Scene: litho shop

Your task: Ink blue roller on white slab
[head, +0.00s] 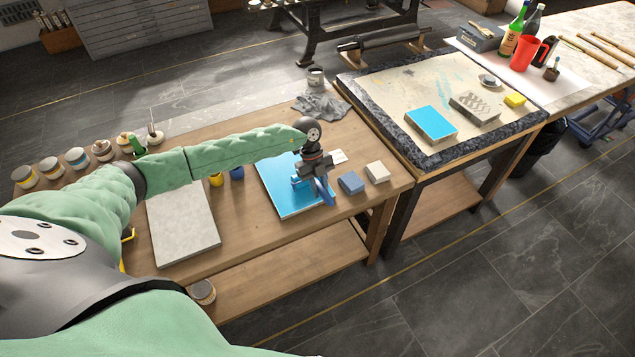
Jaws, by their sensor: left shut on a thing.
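My left gripper (314,176) points down over a slab (267,188) on the wooden bench, whose top is covered in bright blue with a thin pale edge. The gripper is shut on a blue roller (325,193), partly hidden by the jaws. The roller is at the slab's right part; I cannot tell whether it touches the surface. A pale grey-white slab (182,228) lies bare to the left, partly behind my left arm. My right gripper is not in view.
A blue block (350,182) and a white block (377,171) sit close right of the roller. Several ink tins (77,158) line the bench's left back. A crumpled grey cloth (322,105) lies behind.

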